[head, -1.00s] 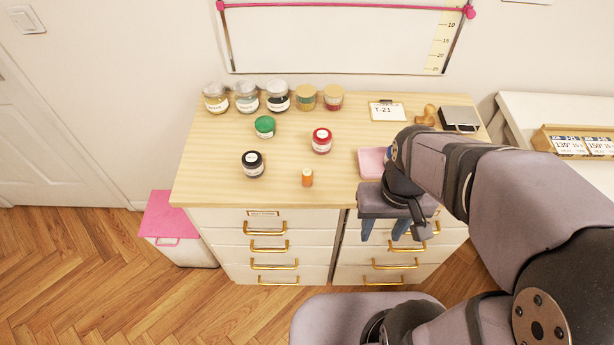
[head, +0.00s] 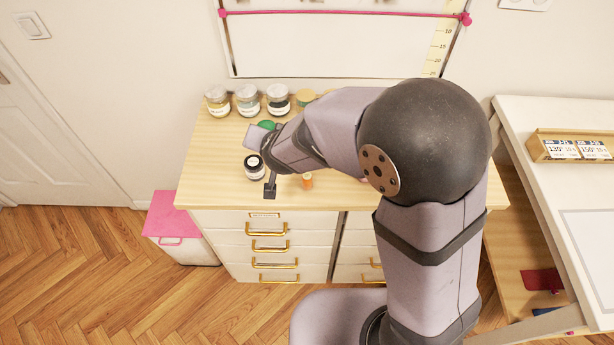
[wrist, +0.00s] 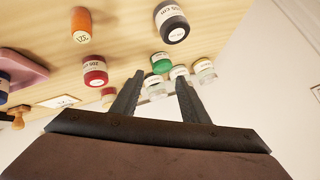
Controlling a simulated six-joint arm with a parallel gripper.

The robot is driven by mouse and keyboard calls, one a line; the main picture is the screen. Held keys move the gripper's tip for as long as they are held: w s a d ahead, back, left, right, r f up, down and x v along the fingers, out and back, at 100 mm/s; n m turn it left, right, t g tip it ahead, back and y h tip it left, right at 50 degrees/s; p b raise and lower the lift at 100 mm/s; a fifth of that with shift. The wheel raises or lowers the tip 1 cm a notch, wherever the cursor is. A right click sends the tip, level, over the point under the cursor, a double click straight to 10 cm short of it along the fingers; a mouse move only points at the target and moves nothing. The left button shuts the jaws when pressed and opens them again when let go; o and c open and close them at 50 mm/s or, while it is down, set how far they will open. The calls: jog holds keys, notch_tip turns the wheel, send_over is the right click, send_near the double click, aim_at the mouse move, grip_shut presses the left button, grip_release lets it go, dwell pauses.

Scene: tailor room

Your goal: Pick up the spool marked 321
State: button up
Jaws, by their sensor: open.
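In the head view my wrist is over the left part of the counter, left of the orange spool.
A black spool (head: 254,166) stands close to my wrist. A red spool (wrist: 95,71) and a pink tray (wrist: 22,68) also show in the wrist view. Several glass jars (head: 248,100) line the back. My arm hides the counter's right part in the head view.

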jog(key=m+t+h, duration=0.1)
jog(key=h, duration=0.1)
jog(key=m+t+h+p, duration=0.1)
jog(key=m+h+p, duration=0.15)
jog(key=h, duration=0.65)
send_over(304, 182)
jog(key=s+a, duration=0.3)
jog(key=s, duration=0.2)
jog(key=f, duration=0.2)
jog(key=shift+m, duration=0.35)
jog(key=f, duration=0.5)
jog(key=shift+w+f, duration=0.1)
jog(key=shift+w, duration=0.15)
jog(key=shift+f, duration=0.25)
jog(key=shift+w+d+f, duration=0.2)
jog(key=shift+w+d, duration=0.25)
jog(key=shift+w, duration=0.05)
jog(key=shift+a+f+p+x, duration=0.15)
jog(key=shift+p+x, duration=0.65)
jog(key=shift+x, duration=0.7)
jog(key=shift+a+f+p+x, duration=0.15)
jog(key=shift+p+x, duration=0.65)
jog(key=shift+x, duration=0.65)
jog(key=shift+c, duration=0.6)
